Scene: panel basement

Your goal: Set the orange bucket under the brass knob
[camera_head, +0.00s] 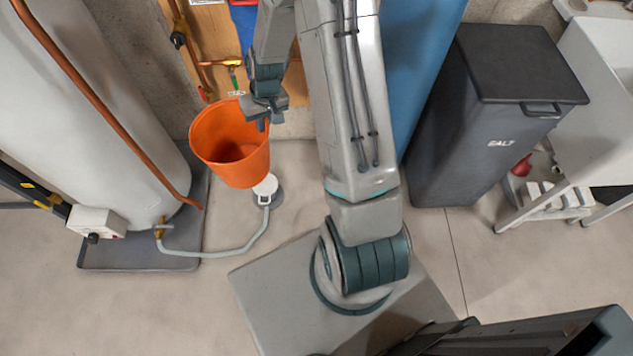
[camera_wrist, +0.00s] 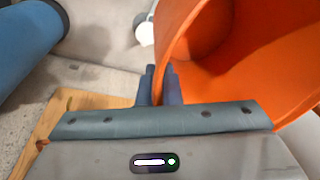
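The orange bucket (camera_head: 225,133) hangs from my gripper (camera_head: 262,114), left of my arm in the head view. My fingers (camera_wrist: 160,85) are closed on its rim, one on each side of the wall. In the wrist view the open, seemingly empty bucket (camera_wrist: 240,45) fills the upper right. The bucket looks held above the floor; its exact height is hard to tell. A small brass fitting (camera_head: 160,229), perhaps the brass knob, sits low on the white tank (camera_head: 105,110), left of and nearer than the bucket. A pale hose joins it.
The hose (camera_head: 230,249) runs across the floor to a round white drain piece (camera_head: 266,188). A grey tray (camera_head: 180,255) lies under the tank. A dark salt bin (camera_head: 490,110) and white sink (camera_head: 600,80) stand right. A blue cylinder (camera_head: 420,60) stands behind my arm.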

